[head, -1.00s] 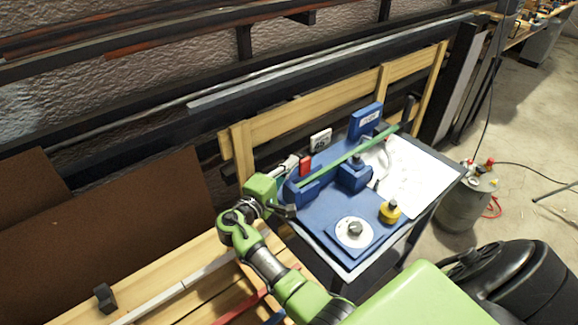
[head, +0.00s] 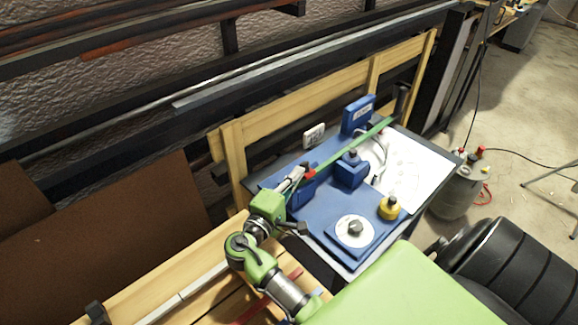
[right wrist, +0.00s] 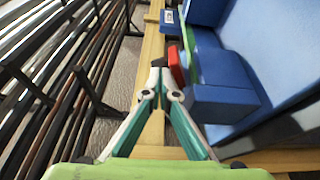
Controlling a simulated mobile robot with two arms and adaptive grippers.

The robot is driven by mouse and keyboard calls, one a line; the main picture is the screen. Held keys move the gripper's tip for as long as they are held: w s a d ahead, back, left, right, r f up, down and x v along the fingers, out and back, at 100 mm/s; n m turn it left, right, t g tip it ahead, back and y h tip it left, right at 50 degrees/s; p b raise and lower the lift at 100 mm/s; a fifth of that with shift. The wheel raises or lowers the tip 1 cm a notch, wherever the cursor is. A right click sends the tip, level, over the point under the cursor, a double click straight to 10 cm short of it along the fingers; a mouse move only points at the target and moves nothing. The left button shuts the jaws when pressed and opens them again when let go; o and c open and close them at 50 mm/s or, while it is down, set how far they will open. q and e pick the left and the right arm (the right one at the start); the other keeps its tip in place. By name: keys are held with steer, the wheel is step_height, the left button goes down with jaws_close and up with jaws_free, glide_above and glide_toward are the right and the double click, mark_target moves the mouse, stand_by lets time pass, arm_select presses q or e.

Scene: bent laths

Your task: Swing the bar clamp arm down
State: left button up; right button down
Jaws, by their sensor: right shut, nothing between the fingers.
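The red bar clamp arm (head: 310,174) shows as a small piece at the near left end of the green lath (head: 352,147). It looks low, by the lath, though my gripper hides part of it. In the right wrist view the red arm (right wrist: 176,66) lies beside a blue block (right wrist: 222,103), just right of my fingertips. My right gripper (head: 298,171) is shut and empty, at the left of the red arm; its fingertips (right wrist: 159,64) meet in the right wrist view. I cannot tell whether they touch the arm. My left gripper is out of view.
The blue-topped bench holds a blue middle block (head: 350,171), a tall labelled block (head: 357,115), a white dial (head: 355,231), a yellow knob (head: 389,208) and a white sheet (head: 424,169). A wooden rail (head: 290,118) runs behind. A grey canister (head: 455,192) stands right.

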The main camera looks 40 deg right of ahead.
steer(key=shift+s+f, duration=0.2)
steer(key=shift+s, duration=0.1)
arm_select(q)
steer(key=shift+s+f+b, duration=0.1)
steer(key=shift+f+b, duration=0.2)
arm_select(e)
steer(key=shift+s+f, duration=0.1)
steer(key=shift+s, duration=0.05)
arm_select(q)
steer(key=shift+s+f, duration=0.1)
arm_select(e)
steer(key=shift+f, duration=0.1)
